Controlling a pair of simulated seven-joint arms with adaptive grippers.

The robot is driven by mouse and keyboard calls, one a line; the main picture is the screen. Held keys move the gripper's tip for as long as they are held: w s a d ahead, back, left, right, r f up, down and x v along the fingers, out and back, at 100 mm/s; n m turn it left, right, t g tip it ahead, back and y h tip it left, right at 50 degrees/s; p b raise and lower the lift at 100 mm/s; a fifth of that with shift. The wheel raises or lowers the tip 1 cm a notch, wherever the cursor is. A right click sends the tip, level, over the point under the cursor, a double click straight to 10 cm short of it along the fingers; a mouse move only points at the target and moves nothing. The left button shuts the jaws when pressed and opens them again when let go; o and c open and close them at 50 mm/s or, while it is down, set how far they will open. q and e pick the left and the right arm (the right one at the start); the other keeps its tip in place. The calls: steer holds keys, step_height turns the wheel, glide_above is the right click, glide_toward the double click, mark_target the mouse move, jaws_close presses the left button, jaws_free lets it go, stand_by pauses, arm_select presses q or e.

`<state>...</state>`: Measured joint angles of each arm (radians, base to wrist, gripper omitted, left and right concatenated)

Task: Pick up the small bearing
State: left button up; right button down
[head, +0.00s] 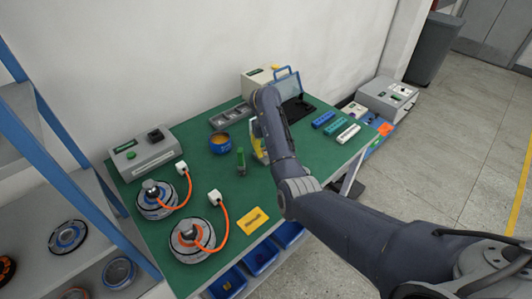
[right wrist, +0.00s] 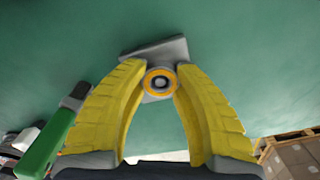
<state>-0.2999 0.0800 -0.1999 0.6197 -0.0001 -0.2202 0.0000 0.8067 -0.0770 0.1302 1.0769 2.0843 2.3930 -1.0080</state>
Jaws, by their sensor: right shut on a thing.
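The small bearing (right wrist: 160,81) is a little ring with an orange outer band and a dark centre. In the right wrist view it sits between the tips of the yellow fingers of my right gripper (right wrist: 160,72). The gripper is shut on it, over green surface. In the head view my right gripper (head: 259,146) shows as a bit of yellow beside my forearm, which hides much of it. The bearing cannot be made out there. My left gripper is not in view.
The green table (head: 290,185) carries two hub motors (head: 157,200) with orange cables, a blue round container (head: 220,143), a green-handled thing (head: 241,160) close left of the gripper, and a yellow label (head: 252,220). Blue, teal and white strips (head: 336,127) lie at the right.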

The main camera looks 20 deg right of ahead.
mark_target(265, 151)
steer(key=shift+d+r, duration=0.1)
steer(key=shift+w+r, duration=0.1)
steer(key=shift+r, duration=0.65)
step_height(265, 151, up, 6)
steer(key=shift+f, duration=0.15)
step_height(265, 151, up, 2)
steer(key=shift+w+r, duration=0.1)
steer(key=shift+r, duration=0.1)
steer(key=shift+r, duration=0.1)
